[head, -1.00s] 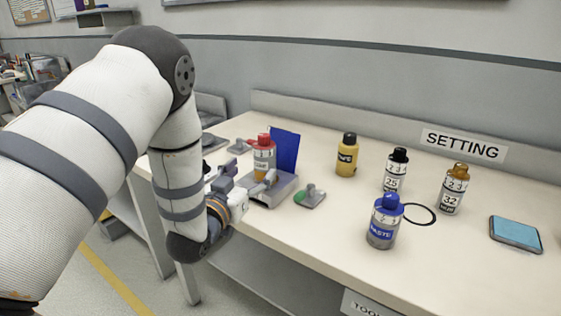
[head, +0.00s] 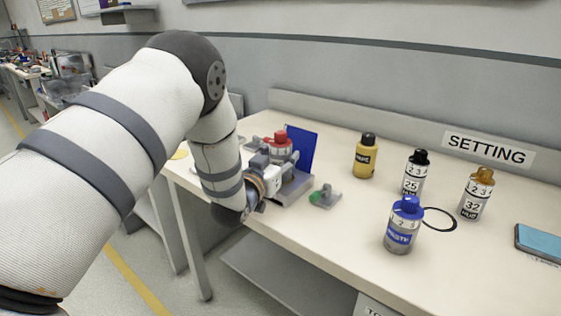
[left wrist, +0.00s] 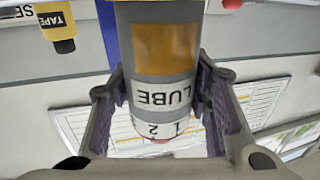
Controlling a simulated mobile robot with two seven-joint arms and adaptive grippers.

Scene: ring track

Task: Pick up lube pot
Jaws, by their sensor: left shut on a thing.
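The lube pot (head: 279,146), grey with a red cap and an orange patch, is at the grey stand (head: 294,186) near the table's left end. In the left wrist view the lube pot (left wrist: 165,50) appears upside down, with its LUBE label facing the camera. My left gripper (head: 270,165) is shut on it, one finger on each side. In the head view the gripper hides the pot's lower part, so I cannot tell whether it touches the stand. My right gripper is not in view.
A blue panel (head: 301,147) stands behind the pot. A small grey-green fixture (head: 325,197) lies right of the stand. Yellow (head: 366,157), black-capped (head: 414,175), orange-capped (head: 476,195) and blue-capped (head: 403,226) bottles stand further right, with a black ring (head: 440,220) and a blue tablet (head: 540,242).

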